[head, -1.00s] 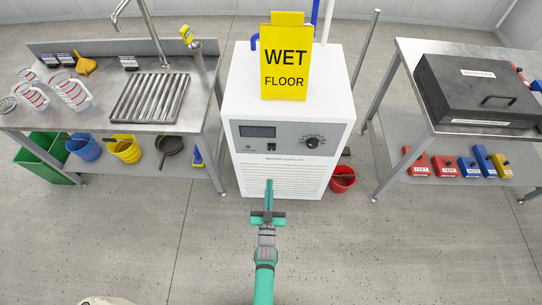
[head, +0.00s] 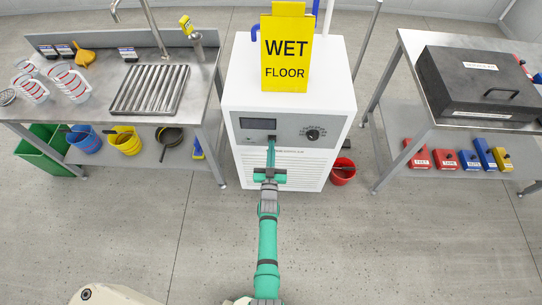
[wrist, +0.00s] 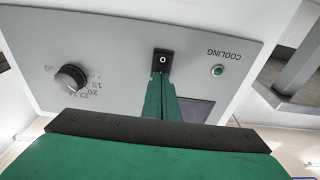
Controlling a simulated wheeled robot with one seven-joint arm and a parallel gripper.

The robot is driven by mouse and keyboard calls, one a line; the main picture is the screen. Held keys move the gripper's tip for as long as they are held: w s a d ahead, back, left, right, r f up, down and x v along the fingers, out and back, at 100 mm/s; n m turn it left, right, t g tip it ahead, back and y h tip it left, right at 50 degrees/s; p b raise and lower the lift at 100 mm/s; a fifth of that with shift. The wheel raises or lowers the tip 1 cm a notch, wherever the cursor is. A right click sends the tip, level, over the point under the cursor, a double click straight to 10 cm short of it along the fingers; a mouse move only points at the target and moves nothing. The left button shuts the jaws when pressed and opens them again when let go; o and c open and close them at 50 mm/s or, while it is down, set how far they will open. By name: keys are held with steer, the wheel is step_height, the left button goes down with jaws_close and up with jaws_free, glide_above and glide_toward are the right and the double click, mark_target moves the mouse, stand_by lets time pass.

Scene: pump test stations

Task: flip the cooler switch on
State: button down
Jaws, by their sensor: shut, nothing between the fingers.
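The cooler (head: 290,100) is a white box on the floor with a grey control panel holding a dark display (head: 257,124) and a dial (head: 313,134). In the wrist view the panel (wrist: 120,45) shows upside down, with the black rocker switch (wrist: 162,62) marked "0", a small green lamp (wrist: 217,70) beside the word COOLING, and the dial (wrist: 70,78). My gripper (head: 271,142) is shut and empty. In the wrist view its fingertips (wrist: 160,80) are at the edge of the switch; I cannot tell whether they touch it. In the head view they hide the switch.
A yellow WET FLOOR sign (head: 287,50) stands on the cooler. A sink table (head: 205,95) is at left and a table (head: 412,75) with a black case (head: 480,85) at right. A red bucket (head: 343,172) sits beside the cooler. The floor in front is clear.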

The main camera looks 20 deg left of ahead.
steer(key=shift+w+a, duration=0.1)
steer(key=shift+w, duration=0.2)
steer(key=shift+w+r, duration=0.2)
stand_by(0.3)
steer(key=s+d+r, duration=0.1)
steer(key=s+d, duration=0.1)
steer(key=s, duration=0.4)
steer(key=s+d+r, duration=0.1)
steer(key=s, duration=0.6)
steer(key=shift+s+d, duration=0.2)
steer(key=shift+d, duration=0.15)
